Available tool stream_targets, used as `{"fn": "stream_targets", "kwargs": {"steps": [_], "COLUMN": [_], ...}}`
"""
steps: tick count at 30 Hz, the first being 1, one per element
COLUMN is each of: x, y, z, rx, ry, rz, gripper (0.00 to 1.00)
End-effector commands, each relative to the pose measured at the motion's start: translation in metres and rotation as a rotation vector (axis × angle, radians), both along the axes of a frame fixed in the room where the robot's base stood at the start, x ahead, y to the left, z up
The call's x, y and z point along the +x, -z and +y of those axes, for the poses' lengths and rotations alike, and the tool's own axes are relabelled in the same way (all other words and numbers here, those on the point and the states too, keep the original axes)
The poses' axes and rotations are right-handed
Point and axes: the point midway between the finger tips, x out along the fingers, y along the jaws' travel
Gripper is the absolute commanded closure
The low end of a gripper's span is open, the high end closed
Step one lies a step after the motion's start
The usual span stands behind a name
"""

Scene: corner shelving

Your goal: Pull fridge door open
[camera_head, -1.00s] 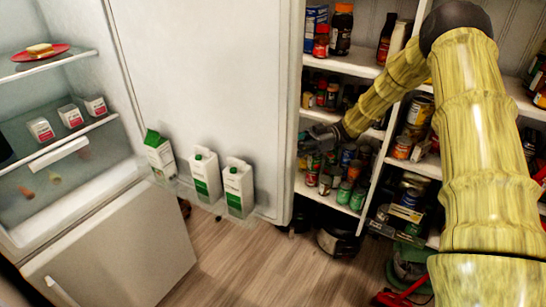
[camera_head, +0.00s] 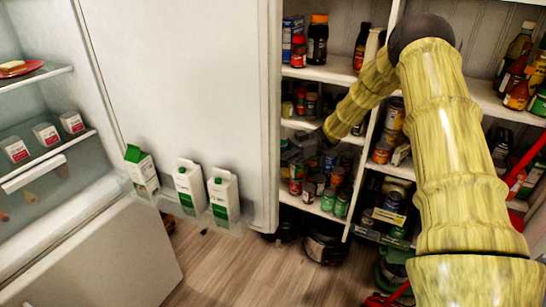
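The fridge door (camera_head: 185,90) stands wide open, its white inner face toward me, with several milk cartons (camera_head: 190,187) on its lower rack. The open fridge interior (camera_head: 40,105) is at the left, with shelves holding small white tubs and a red plate. My yellow arm comes in from the right. My gripper (camera_head: 300,148) is dark and small, just right of the door's free edge, in front of the pantry shelves. Its fingers are too small and dark against the cans to tell whether they are open or touch the door.
Pantry shelves (camera_head: 330,75) with jars and cans stand behind my gripper and arm. A lower white drawer front (camera_head: 100,255) is at the bottom left. Pots (camera_head: 325,245) sit on the floor under the shelves. Wooden floor (camera_head: 235,265) is clear in the lower middle.

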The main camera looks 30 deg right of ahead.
Motion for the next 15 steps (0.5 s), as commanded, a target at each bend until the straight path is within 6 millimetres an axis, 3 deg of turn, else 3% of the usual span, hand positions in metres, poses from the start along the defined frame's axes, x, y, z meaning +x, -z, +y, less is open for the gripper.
{"fn": "stream_targets", "kwargs": {"steps": [7,15], "x": [0.001,0.006], "y": [0.001,0.001], "z": [-0.011,-0.056], "rx": [-0.001,-0.002], "ry": [0.002,0.001], "rz": [0.0,-0.001], "gripper": [0.59,0.59]}}
